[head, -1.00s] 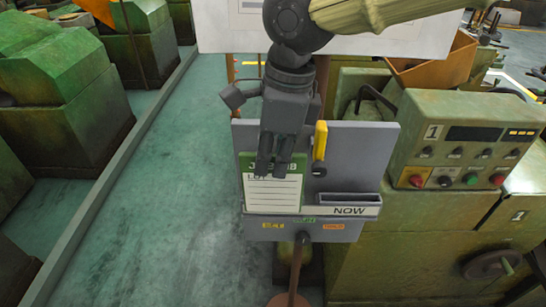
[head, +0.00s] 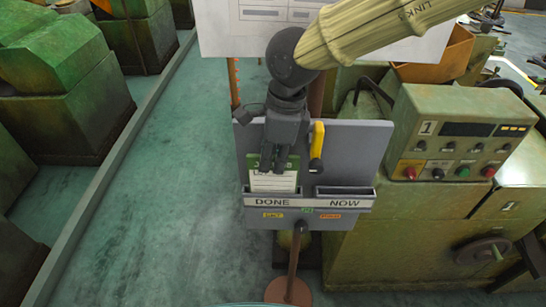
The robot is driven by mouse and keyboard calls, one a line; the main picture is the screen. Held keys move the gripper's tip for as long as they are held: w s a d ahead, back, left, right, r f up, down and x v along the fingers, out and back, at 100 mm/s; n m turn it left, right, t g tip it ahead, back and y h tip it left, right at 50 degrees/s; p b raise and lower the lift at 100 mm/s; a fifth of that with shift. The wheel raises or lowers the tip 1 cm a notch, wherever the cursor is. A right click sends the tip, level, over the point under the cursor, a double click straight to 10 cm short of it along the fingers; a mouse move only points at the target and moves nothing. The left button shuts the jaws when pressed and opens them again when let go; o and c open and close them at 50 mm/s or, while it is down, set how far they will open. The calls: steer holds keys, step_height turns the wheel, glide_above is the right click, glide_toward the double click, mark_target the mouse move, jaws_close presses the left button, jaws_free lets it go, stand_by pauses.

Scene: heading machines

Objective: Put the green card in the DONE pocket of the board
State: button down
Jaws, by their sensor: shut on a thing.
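The green card (head: 272,181) has a green header and a white lined face. My gripper (head: 271,167) is shut on its upper part, and the fingers hide some of the header. The card stands upright against the grey board (head: 353,155), at the DONE pocket (head: 271,202) on the lower left. Its lower edge appears to be behind the pocket's front lip; how deep it sits I cannot tell.
The NOW pocket (head: 345,202) to the right looks empty. A yellow handle (head: 318,146) sticks out from the board just right of my gripper. A green control box (head: 455,140) stands close on the right. The floor to the left is clear.

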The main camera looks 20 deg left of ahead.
steer(key=shift+a+f, duration=0.1)
steer(key=shift+f, duration=0.45)
steer(key=c, duration=1.5)
jaws_free()
steer(key=shift+c, duration=0.2)
steer(key=r+b, duration=0.1)
steer(key=r, duration=0.3)
steer(key=d+r+b, duration=0.1)
steer(key=r, duration=0.3)
steer(key=d+r+b, duration=0.1)
steer(key=r, duration=0.3)
steer(key=shift+w+r, duration=0.1)
steer(key=shift+w, duration=0.1)
